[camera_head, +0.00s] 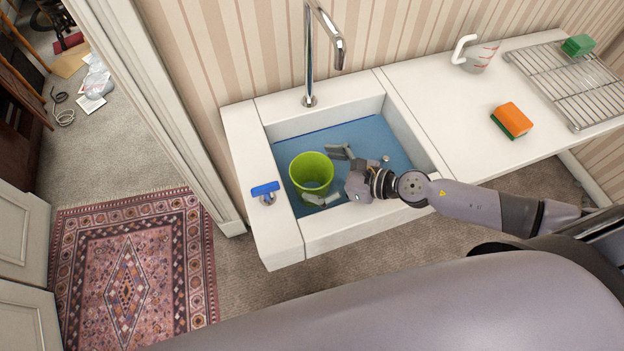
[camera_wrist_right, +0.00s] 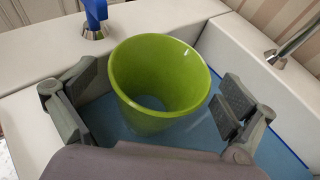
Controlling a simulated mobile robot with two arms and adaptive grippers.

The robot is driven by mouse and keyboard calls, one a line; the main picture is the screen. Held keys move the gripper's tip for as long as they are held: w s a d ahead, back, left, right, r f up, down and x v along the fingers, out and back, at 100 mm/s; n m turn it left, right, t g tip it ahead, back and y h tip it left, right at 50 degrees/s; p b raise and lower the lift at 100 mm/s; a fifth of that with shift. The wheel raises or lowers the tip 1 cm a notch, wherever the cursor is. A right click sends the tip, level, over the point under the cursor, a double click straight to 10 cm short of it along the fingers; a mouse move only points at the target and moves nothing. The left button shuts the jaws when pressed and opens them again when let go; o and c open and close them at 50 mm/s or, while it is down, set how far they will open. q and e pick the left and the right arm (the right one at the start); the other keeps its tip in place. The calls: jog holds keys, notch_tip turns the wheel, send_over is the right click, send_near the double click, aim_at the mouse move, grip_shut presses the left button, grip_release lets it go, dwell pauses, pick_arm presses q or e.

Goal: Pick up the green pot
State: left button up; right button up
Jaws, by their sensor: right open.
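The green pot (camera_head: 311,172) stands upright in the sink on its blue bottom (camera_head: 370,138), toward the left side. It looks empty. My right gripper (camera_head: 326,174) reaches into the sink from the right, with its fingers spread beside the pot. In the right wrist view the pot (camera_wrist_right: 158,82) sits ahead of the open right gripper (camera_wrist_right: 158,100), roughly centred, with one finger to each side. Gaps show between the pot and both fingers. My left gripper is not in view.
A blue-handled tap fitting (camera_head: 265,189) stands on the left rim and a chrome faucet (camera_head: 309,60) at the back. On the right counter are an orange sponge (camera_head: 513,118), a measuring jug (camera_head: 479,57) and a wire rack (camera_head: 570,80).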

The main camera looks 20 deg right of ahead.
jog(key=shift+x, duration=1.2)
jog(key=shift+c, duration=0.4)
jog(key=c, duration=1.7)
jog(key=shift+r, duration=0.1)
jog(key=shift+c, duration=0.5)
